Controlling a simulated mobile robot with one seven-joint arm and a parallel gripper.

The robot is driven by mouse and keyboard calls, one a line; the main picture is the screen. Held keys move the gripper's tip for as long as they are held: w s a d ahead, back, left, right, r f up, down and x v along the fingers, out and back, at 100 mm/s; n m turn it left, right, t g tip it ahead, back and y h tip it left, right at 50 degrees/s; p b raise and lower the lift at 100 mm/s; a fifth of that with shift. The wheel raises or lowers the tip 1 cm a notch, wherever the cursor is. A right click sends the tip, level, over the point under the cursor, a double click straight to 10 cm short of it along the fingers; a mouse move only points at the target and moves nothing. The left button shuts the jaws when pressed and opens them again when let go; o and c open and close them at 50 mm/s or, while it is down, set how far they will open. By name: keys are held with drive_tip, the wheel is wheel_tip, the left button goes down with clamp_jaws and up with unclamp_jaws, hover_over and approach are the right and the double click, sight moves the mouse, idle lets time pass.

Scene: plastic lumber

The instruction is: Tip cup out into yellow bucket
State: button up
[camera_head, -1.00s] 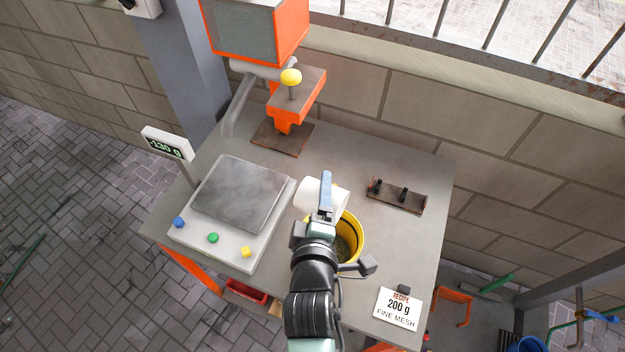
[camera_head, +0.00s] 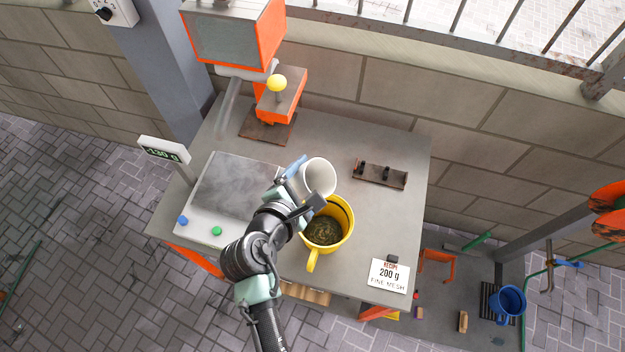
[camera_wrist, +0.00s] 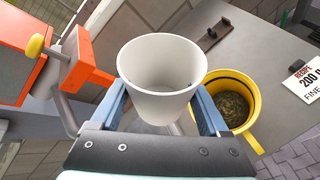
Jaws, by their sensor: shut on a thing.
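My gripper (camera_head: 296,178) is shut on a white cup (camera_head: 319,178). The cup also shows in the wrist view (camera_wrist: 162,82), between the two blue fingers, with its mouth toward the camera and a few dark specks inside. The yellow bucket (camera_head: 348,213) stands on the table just below and right of the cup in the head view. It holds dark greenish granular stuff.
A scale (camera_head: 208,190) lies left of the gripper, its display (camera_head: 163,150) reading -130 g. An orange machine (camera_head: 280,95) stands at the back. A dark bracket (camera_head: 381,174) and a "200 g fine mesh" recipe card (camera_head: 389,276) are on the right of the grey table (camera_head: 400,225).

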drive_tip(key=shift+w+a+r+n+g+h, duration=0.15)
drive_tip(key=shift+a+r+n+h, duration=0.15)
drive_tip(key=shift+n+h, duration=0.2)
drive_tip(key=shift+w+a+r+n+g+h, duration=0.1)
drive_tip(key=shift+a+r+n+g+h, duration=0.15)
drive_tip(key=shift+n+h, duration=0.25)
drive_tip(key=shift+a+r+n+h+p, duration=0.1)
drive_tip(key=shift+r+n+h+p, duration=0.25)
drive_tip(key=shift+p, duration=0.3)
drive_tip(key=shift+w+a+n+h+p, duration=0.15)
drive_tip(key=shift+n+h+p, duration=0.1)
drive_tip(key=shift+n+h, duration=0.2)
drive_tip(key=shift+a+n+h+p, duration=0.15)
drive_tip(key=shift+n+h+p, duration=0.05)
drive_tip(key=shift+n+h, duration=0.2)
drive_tip(key=shift+f, duration=0.1)
